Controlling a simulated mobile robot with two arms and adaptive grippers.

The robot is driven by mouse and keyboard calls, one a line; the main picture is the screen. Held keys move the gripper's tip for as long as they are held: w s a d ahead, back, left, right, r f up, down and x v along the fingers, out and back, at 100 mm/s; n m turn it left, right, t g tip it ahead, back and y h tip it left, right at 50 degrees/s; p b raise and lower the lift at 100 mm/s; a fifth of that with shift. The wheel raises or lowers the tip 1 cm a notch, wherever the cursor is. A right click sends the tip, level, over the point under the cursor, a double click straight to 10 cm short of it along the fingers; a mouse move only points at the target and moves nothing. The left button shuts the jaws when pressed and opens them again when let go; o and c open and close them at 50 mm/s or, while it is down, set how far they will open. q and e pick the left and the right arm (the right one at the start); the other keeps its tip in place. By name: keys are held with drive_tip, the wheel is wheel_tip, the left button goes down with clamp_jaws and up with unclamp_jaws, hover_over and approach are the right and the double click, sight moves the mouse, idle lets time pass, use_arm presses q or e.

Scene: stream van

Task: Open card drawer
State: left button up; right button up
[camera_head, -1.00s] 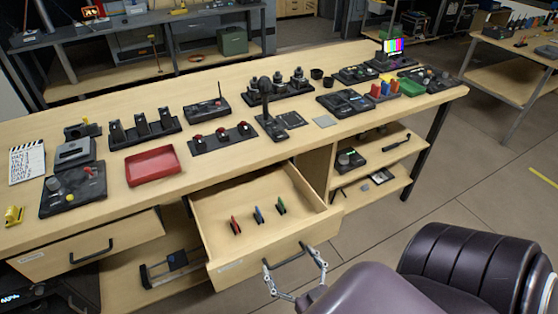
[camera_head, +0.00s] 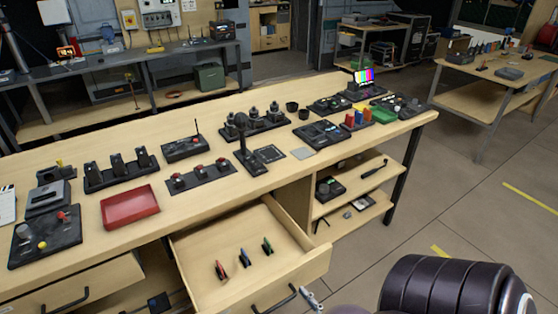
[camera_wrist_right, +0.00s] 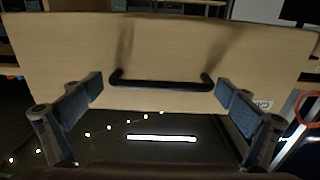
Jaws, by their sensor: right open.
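The open wooden drawer (camera_head: 318,264) stands well out from the bench in the head view. In the right wrist view the drawer front (camera_wrist_right: 160,45) faces me, with the handle (camera_wrist_right: 160,84) ahead. My right gripper (camera_wrist_right: 160,90) is open, its fingers on either side of the handle and apart from it. One of its fingertips also shows in the head view (camera_head: 312,299). My left gripper is out of view.
A second drawer (camera_head: 30,295) juts out at the lower left. The bench top holds a red tray (camera_head: 130,207) and several control panels. Open shelves (camera_head: 345,222) lie right of the drawer. Floor is clear at the right.

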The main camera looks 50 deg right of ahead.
drive_tip(key=shift+s, duration=0.1)
drive_tip(key=v, duration=1.1)
drive_tip(key=shift+s, duration=0.4)
drive_tip(key=shift+f, duration=0.1)
